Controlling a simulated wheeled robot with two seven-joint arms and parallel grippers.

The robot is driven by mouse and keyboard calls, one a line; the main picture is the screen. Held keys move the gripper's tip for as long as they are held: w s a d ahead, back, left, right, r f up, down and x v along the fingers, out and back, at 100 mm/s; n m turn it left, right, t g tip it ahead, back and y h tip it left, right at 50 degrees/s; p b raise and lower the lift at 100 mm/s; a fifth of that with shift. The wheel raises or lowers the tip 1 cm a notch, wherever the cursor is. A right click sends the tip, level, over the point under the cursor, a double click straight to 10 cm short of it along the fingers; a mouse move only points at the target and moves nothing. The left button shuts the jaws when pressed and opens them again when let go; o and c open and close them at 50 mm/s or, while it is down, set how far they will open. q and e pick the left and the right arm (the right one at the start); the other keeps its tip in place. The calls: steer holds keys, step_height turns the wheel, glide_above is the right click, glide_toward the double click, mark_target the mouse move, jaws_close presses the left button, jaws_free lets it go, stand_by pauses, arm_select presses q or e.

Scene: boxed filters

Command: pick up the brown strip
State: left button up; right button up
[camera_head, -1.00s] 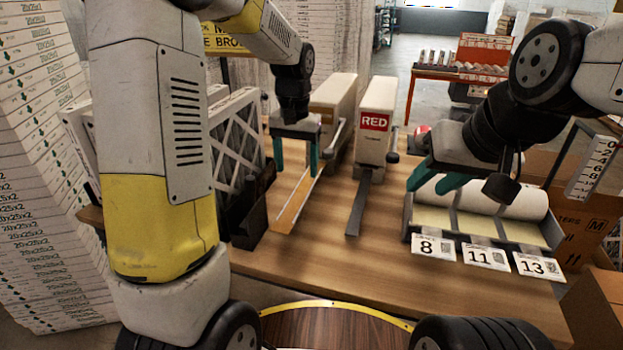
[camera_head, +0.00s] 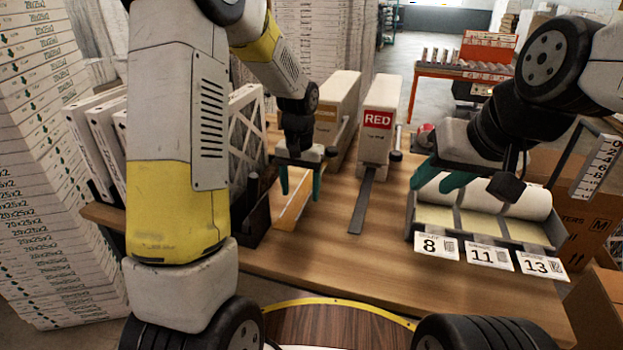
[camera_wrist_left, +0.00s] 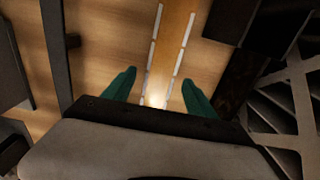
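The brown strip (camera_head: 291,211) lies on the wooden table, running from the brown-labelled box toward the near edge. In the left wrist view the strip (camera_wrist_left: 174,40) has white dashes along both sides and runs down between my fingertips. My left gripper (camera_head: 300,186) is open and empty above the strip, one teal finger on each side; its gap also shows in the wrist view (camera_wrist_left: 158,88). Whether the fingers touch the table is unclear. Part of the strip is hidden behind the gripper. My right gripper (camera_head: 440,177) is open and empty, above the roll tray.
A dark strip (camera_head: 361,204) lies to the right, before the RED box (camera_head: 377,145). A brown-labelled box (camera_head: 338,100) stands behind the gripper. A dark holder (camera_head: 253,215) and filters stand left. A tray of rolls (camera_head: 487,219) is right. The table front is clear.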

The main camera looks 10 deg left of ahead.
arm_select(q)
steer(key=c, duration=0.9)
